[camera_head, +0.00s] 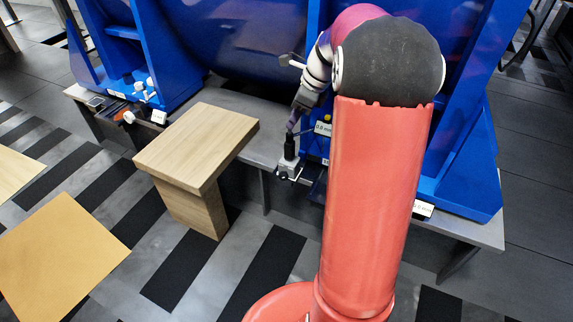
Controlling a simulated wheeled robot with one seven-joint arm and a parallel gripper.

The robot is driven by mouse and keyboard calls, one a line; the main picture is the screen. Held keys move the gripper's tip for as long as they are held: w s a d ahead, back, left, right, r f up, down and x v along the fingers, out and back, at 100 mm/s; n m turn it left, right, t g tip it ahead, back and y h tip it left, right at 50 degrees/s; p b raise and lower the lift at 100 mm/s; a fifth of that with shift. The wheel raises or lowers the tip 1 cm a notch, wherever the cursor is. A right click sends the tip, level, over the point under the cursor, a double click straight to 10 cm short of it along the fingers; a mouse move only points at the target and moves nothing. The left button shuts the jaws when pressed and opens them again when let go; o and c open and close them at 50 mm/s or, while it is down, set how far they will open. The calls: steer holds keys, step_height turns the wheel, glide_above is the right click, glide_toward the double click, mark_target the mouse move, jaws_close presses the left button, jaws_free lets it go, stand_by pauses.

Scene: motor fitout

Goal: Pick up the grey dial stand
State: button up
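My arm reaches behind my red column and down toward the grey bench (258,152). At its lower end, a dark wrist leads to a small grey block, which looks like my gripper (288,174) pointing down near the bench's front edge. It is too small to tell whether its fingers are open or shut, or whether they hold anything. I cannot clearly pick out the grey dial stand; it may be at that grey block or hidden behind my arm and column.
Blue uprights (459,150) stand on the bench. A wooden stand (197,145) is left of my gripper. Small white fittings (145,90) and an orange-and-white item (127,117) are at the bench's left. A tan panel (62,255) is lower left. Striped floor is open in front.

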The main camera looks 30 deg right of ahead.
steer(key=x, duration=0.4)
steer(key=b+x, duration=0.1)
steer(key=x, duration=0.1)
steer(key=shift+d+f, duration=0.15)
steer(key=shift+d, duration=0.25)
jaws_close()
stand_by(0.9)
